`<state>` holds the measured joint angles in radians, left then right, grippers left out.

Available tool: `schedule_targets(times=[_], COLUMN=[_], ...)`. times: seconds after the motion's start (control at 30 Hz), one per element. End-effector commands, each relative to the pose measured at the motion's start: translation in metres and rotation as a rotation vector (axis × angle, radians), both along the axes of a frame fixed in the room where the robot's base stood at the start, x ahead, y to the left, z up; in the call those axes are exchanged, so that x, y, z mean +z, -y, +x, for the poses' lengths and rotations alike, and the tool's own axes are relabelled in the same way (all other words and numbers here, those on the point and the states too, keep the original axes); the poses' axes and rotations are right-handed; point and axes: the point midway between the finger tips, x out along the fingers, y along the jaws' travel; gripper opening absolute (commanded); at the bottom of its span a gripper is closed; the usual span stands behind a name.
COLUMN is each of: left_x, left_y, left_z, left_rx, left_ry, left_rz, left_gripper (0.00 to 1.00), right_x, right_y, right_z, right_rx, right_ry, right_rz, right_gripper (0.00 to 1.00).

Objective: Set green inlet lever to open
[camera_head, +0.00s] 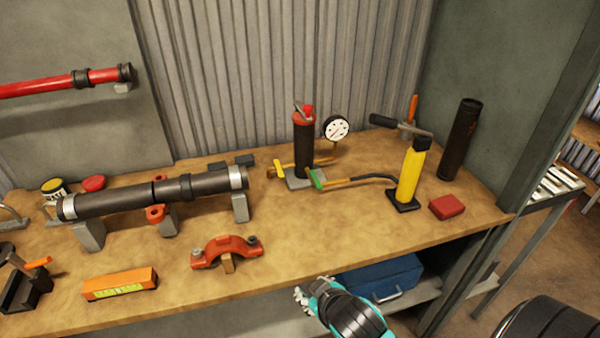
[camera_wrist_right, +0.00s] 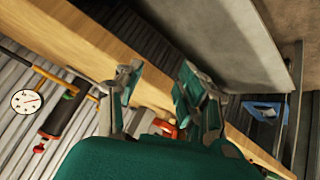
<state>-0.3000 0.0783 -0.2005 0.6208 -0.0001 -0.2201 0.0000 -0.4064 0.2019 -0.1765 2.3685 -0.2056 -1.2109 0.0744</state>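The green inlet lever (camera_head: 317,179) is a small green handle at the base of a dark upright cylinder with a red top (camera_head: 303,145), where the hose side begins. A yellow lever (camera_head: 279,169) sits on the cylinder's other side. My right gripper (camera_head: 308,296) is in front of the bench's front edge, well apart from the green lever. In the right wrist view its two fingers (camera_wrist_right: 157,85) are spread with nothing between them. My left gripper is not in view.
A white gauge (camera_head: 336,128) stands behind the cylinder. A yellow pump (camera_head: 410,173) and red block (camera_head: 446,207) are to the right. A black pipe (camera_head: 150,196), orange clamp (camera_head: 226,251) and orange level (camera_head: 119,284) are to the left. Bench between lever and front edge is clear.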

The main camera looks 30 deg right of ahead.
Motion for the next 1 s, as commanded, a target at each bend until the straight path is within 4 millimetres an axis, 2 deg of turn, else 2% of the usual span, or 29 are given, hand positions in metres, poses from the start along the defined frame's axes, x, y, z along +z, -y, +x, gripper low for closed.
schedule_targets(times=[0.03, 0.27, 0.37, 0.47, 0.57, 0.6, 0.67, 0.7, 0.73, 0.8, 0.87, 0.93, 1.0], left_x=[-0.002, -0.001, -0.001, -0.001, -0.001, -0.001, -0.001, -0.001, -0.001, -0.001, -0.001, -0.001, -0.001], left_y=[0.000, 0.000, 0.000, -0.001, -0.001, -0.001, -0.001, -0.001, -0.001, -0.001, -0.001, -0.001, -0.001], left_z=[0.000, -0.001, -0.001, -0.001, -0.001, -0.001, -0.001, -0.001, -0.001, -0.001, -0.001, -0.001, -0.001], left_rx=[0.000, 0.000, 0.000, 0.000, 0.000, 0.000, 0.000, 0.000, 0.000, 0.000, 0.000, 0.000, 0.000], left_ry=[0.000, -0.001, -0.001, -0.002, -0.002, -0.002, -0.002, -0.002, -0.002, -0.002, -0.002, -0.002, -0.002], left_rz=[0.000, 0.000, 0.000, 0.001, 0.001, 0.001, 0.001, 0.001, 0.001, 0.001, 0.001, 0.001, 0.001], left_gripper=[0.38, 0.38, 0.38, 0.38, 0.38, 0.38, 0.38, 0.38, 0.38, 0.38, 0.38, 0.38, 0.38], right_x=[0.016, 0.076, 0.110, 0.153, 0.207, 0.232, 0.269, 0.290, 0.304, 0.323, 0.327, 0.320, 0.302], right_y=[0.002, 0.003, 0.000, -0.010, -0.028, -0.040, -0.063, -0.081, -0.095, -0.126, -0.150, -0.171, -0.180], right_z=[0.009, 0.065, 0.090, 0.114, 0.134, 0.140, 0.143, 0.143, 0.140, 0.133, 0.125, 0.119, 0.118], right_rx=[0.003, 0.051, 0.091, 0.154, 0.258, 0.317, 0.434, 0.527, 0.603, 0.798, 0.983, 1.212, 1.452], right_ry=[0.056, 0.338, 0.487, 0.666, 0.886, 0.988, 1.148, 1.249, 1.320, 1.451, 1.526, 1.562, 1.535], right_rz=[-0.014, -0.104, -0.155, -0.217, -0.303, -0.349, -0.427, -0.487, -0.532, -0.648, -0.753, -0.883, -1.022], right_gripper=[0.38, 0.38, 0.38, 0.38, 0.38, 0.38, 0.38, 0.38, 0.38, 0.38, 0.38, 0.38, 0.38])
